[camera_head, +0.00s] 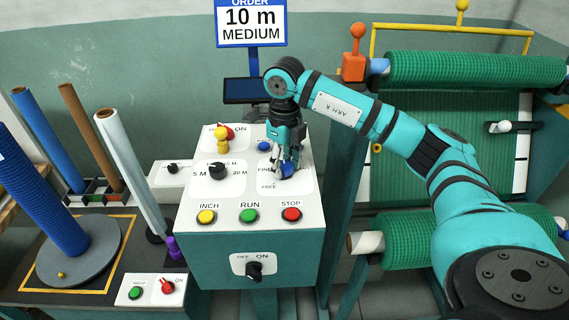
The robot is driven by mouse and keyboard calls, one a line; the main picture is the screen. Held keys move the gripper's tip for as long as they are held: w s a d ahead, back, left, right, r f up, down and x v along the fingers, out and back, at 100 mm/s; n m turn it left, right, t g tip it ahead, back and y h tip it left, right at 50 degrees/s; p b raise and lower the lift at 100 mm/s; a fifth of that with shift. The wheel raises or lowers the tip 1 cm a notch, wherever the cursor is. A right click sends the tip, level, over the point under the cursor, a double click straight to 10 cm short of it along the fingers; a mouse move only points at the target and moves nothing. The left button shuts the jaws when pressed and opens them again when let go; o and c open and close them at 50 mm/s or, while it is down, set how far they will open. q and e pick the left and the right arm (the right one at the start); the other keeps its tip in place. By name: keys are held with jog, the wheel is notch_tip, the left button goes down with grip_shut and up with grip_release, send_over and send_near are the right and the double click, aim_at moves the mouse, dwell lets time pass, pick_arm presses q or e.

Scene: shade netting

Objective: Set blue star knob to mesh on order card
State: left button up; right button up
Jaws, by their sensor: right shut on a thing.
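The order card (251,22) at the top middle reads "10 m MEDIUM". The blue star knob (288,169) is on the right side of the white panel top, with the words "FINE" and "FREE" showing beside it. My right gripper (287,165) comes down from above and is shut on the blue star knob. The gripper hides part of the knob and some of its labels, so its setting cannot be read. My left gripper is not in view.
Upright tubes (131,170) and a blue roll (40,190) stand at left.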

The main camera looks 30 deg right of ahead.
aim_at(285, 164)
jog(key=shift+w+r+m, duration=0.1)
jog(key=shift+m, duration=0.4)
jog(key=o, duration=1.1)
jog(key=shift+o, duration=0.2)
notch_tip(285, 164, up, 12)
dwell(0.3)
